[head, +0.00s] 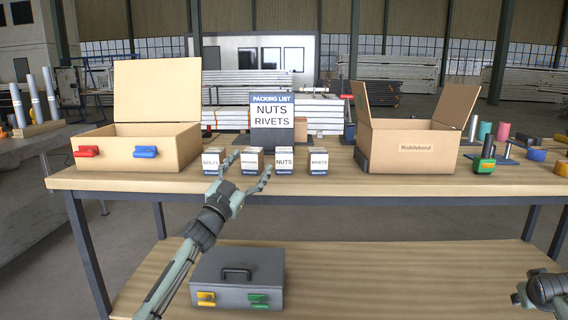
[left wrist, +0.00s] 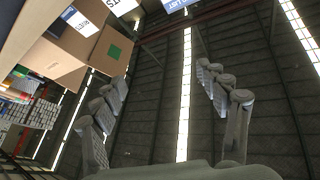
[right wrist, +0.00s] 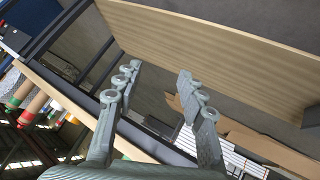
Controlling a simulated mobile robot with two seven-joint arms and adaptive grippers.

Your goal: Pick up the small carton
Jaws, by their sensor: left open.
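Several small cartons with white and navy labels stand in a row on the workbench. They are a far-left carton (head: 212,163), a second carton (head: 251,157), the NUTS carton (head: 284,161) and the RIVETS carton (head: 318,161). My left gripper (head: 249,168) is open and empty, its fingers spread in front of the second carton; whether they touch it I cannot tell. The left wrist view shows brown cartons at upper left, one with a green square (left wrist: 113,52), outside the fingers. My right gripper (right wrist: 158,77) is open and empty, low at the right, away from the cartons.
A packing list sign (head: 271,130) reading NUTS and RIVETS stands behind the cartons. An open lidded box (head: 125,148) is at left, an open cardboard box (head: 407,146) at right. A grey toolbox (head: 237,279) sits on the lower shelf. The bench top (head: 345,181) is clear in front.

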